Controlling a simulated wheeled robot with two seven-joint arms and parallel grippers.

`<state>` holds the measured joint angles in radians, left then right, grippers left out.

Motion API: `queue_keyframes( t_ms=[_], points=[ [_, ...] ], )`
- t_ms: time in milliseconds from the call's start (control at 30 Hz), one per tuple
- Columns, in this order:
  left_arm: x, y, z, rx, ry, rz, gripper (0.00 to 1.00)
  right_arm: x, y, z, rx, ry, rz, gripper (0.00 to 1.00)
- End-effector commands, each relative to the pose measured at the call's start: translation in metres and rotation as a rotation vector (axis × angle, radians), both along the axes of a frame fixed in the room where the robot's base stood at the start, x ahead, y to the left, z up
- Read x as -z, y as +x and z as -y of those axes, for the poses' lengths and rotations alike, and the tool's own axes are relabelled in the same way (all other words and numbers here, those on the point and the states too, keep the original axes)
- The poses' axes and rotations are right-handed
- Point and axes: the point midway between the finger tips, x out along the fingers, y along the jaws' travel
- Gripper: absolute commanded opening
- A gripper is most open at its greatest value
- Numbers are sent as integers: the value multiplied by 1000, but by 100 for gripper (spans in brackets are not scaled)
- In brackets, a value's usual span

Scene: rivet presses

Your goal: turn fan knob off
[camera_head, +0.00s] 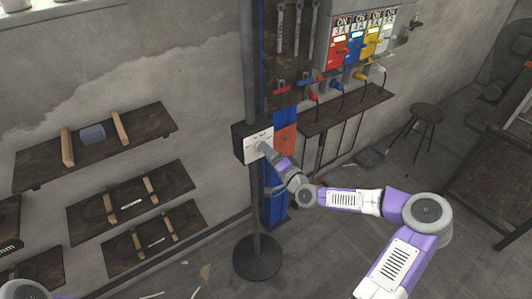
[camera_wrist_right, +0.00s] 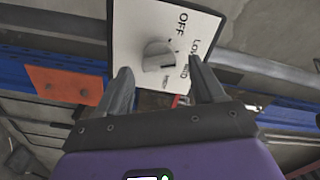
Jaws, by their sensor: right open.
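The fan control box (camera_head: 240,143) is dark with a white front plate, fixed on an upright grey pole. In the right wrist view the white plate (camera_wrist_right: 190,22) carries OFF, LOW and MED, plus a smaller label by its lower edge. The round grey knob (camera_wrist_right: 159,54) sits on this plate; I cannot tell for sure which mark it points to. My right gripper (camera_wrist_right: 164,76) is open, its two fingers spread either side of the knob's line and nothing between them. In the head view this gripper (camera_head: 264,149) is at the plate and hides the knob. My left gripper is out of view.
The pole stands on a round black base (camera_head: 257,257). Wall shelves (camera_head: 100,150) are at the left. A bench (camera_head: 345,108) under colored switch boxes (camera_head: 358,38) stands behind, with a stool (camera_head: 427,113) to its right. Floor right of the pole is partly open.

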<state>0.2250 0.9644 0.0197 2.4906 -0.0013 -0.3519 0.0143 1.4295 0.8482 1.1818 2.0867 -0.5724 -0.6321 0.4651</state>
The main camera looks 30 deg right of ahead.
Motion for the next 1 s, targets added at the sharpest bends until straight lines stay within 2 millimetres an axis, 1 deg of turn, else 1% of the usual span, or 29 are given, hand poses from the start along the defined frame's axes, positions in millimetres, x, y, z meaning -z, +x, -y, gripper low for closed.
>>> queue_keyframes(
  t_ms=[33,100,200,467,500,667,800,867,1000],
  points=[
    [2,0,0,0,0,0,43,1,7,-1,0,-1,1,68],
    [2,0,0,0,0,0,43,1,13,-1,-1,0,0,68],
    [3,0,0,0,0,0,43,1,19,-2,-1,0,-1,68],
    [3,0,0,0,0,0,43,0,21,-1,0,0,-2,68],
    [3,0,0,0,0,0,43,0,21,-2,0,0,-2,67],
    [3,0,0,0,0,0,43,1,20,-2,0,0,-2,42],
    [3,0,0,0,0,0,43,1,20,-2,0,0,-2,21],
    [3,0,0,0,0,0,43,1,20,-2,0,0,-2,12],
    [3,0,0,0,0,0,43,0,20,-2,0,-6,-2,12]
  ],
)
